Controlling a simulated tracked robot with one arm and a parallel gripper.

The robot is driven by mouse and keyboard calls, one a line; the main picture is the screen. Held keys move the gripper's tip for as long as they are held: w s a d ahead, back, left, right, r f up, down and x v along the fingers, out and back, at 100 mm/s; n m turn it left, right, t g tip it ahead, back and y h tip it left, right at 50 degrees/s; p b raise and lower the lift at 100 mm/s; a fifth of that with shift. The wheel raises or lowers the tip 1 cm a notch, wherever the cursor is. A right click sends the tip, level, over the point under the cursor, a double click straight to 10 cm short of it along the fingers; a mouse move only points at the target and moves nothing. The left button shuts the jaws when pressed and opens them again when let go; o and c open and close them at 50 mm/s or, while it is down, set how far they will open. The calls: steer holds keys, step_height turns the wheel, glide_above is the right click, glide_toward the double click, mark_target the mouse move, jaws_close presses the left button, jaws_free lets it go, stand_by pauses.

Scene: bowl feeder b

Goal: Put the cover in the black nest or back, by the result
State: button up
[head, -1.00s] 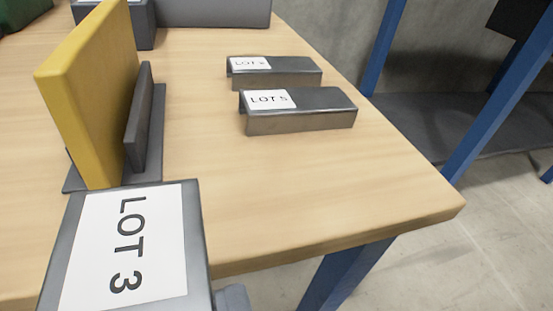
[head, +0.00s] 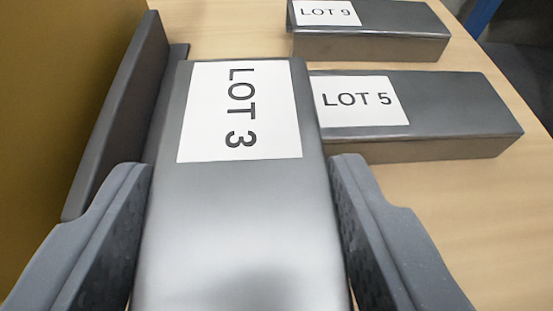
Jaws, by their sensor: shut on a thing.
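A grey metal cover labelled LOT 3 (head: 235,225) fills the middle of the view, its length running away from me. My gripper (head: 245,190) is shut on it, one dark finger against each long side. Two like covers lie on the wooden table to the right: LOT 5 (head: 450,108) close by and LOT 9 (head: 400,20) behind it. The far end of LOT 3 overlaps the left end of LOT 5 in the picture; I cannot tell whether they touch. No black nest can be made out.
A dark upright plate (head: 125,110) stands close to the left of the held cover, with a large yellow panel (head: 60,100) beyond it. Bare wooden tabletop (head: 460,210) lies at the right. A blue post (head: 483,15) shows at the upper right.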

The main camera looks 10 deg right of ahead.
mark_target(247, 261)
steer(key=shift+w, duration=0.25)
steer(key=shift+f+b, duration=0.45)
steer(key=shift+f, duration=1.25)
steer(key=o, duration=1.3)
steer(key=shift+f, duration=0.1)
steer(key=p+v, duration=0.1)
steer(key=v, duration=1.1)
steer(key=shift+p, duration=0.35)
steer(key=shift+s, duration=0.1)
